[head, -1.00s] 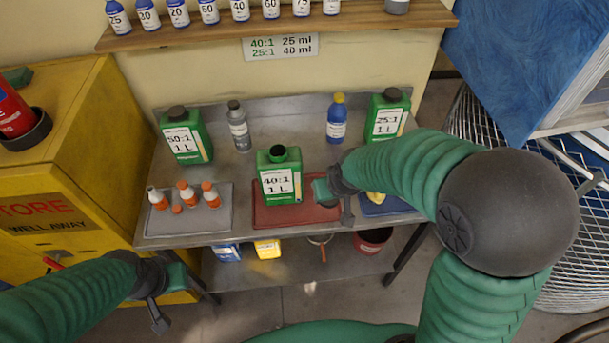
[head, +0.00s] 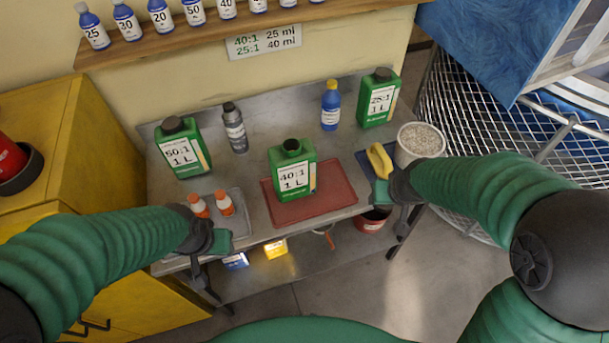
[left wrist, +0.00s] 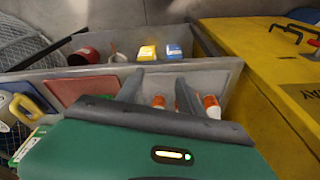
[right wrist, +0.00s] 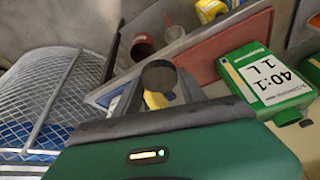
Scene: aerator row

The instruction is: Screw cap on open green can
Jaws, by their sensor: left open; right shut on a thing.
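The green can labelled 40:1 (head: 292,172) stands upright on the red mat (head: 325,195), its neck uncapped and dark inside. It also shows in the right wrist view (right wrist: 268,78). My right gripper (head: 384,192) is to the right of the can, near the blue mat. In the right wrist view its fingers are shut on a dark round cap (right wrist: 159,75), apart from the can. My left gripper (head: 218,242) is open and empty at the table's front left, by the grey tray (head: 240,218). The left wrist view shows its spread fingers (left wrist: 158,95).
Capped green cans 50:1 (head: 183,150) and 25:1 (head: 378,98) stand behind, with a grey bottle (head: 235,130) and a blue bottle (head: 330,108). Orange-capped bottles (head: 224,203) stand on the tray. A yellow object (head: 380,160) and a bucket of granules (head: 420,140) are at right.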

